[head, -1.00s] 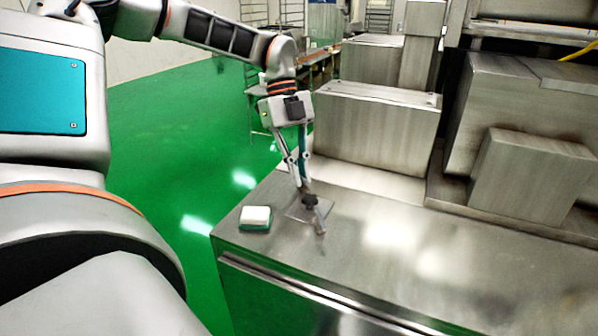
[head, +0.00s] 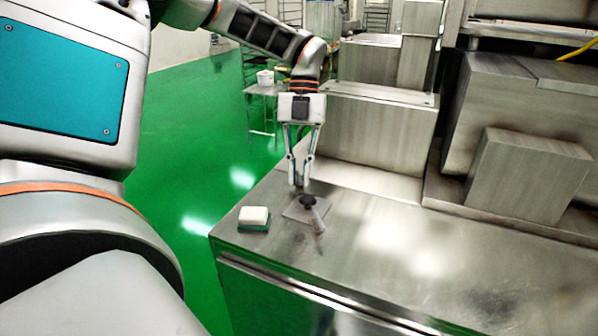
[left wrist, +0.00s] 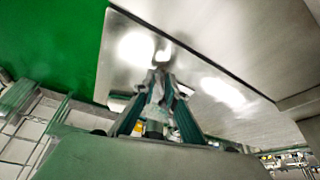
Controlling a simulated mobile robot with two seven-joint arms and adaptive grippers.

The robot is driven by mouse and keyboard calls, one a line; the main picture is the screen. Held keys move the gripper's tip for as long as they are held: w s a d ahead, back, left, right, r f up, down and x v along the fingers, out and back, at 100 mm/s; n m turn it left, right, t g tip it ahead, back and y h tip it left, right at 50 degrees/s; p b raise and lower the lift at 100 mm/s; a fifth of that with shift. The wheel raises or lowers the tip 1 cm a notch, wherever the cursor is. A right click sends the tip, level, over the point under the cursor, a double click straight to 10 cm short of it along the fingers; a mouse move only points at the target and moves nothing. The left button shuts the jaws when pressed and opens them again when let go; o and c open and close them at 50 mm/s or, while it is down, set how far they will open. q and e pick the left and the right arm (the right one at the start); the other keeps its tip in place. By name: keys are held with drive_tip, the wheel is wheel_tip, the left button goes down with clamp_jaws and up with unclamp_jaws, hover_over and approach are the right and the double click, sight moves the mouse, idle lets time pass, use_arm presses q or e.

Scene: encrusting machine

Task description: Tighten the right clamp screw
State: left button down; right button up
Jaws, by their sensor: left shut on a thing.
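The clamp screw, with a black knob (head: 307,201) and a pale bar slanting toward the front right, stands on a small metal plate (head: 293,212) on the steel worktop. My left gripper (head: 299,186) comes down from above with its fingers close together at the knob, shut on the screw's top. The knob partly hides the fingertips in the head view, so the exact contact is unclear. In the left wrist view the fingers (left wrist: 160,78) converge over the shiny top, with a blurred greyish shape between them. My right gripper is not in view.
A white and green sponge-like block (head: 254,218) lies left of the plate, near the worktop's left edge. Steel boxes (head: 375,128) and a machine housing (head: 527,175) stand behind and to the right. The front right worktop (head: 450,260) is clear.

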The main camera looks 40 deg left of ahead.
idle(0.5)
use_arm(q)
drive_tip(key=c, duration=2.1)
unclamp_jaws()
drive_tip(key=shift+v, duration=5.95)
drive_tip(key=shift+w, duration=0.1)
